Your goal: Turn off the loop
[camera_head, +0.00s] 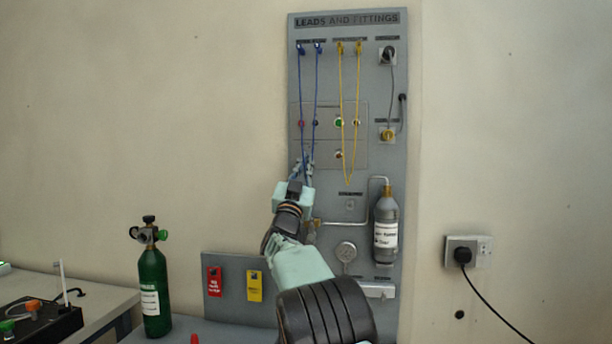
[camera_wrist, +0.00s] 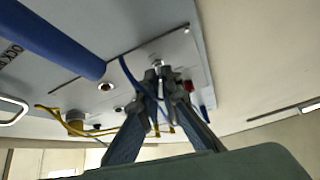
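My gripper (camera_head: 307,163) is raised in front of the left part of the grey "Leads and Fittings" board (camera_head: 410,30), by the lower end of the hanging blue lead (camera_head: 316,90). In the wrist view, the fingertips of my gripper (camera_wrist: 164,76) are close together near a small silver fitting (camera_wrist: 157,63) on the board. The blue lead (camera_wrist: 130,75) runs down at the fingers; I cannot tell whether it is between them. A yellow lead (camera_head: 358,90) hangs in a loop to the right. A small plate (camera_head: 350,204), perhaps a switch, sits below; no marking is readable.
Red (camera_head: 215,281) and yellow (camera_head: 254,286) tags hang on a lower panel. A green bottle (camera_head: 153,285) stands left. A plugged wall socket (camera_head: 468,252) is right.

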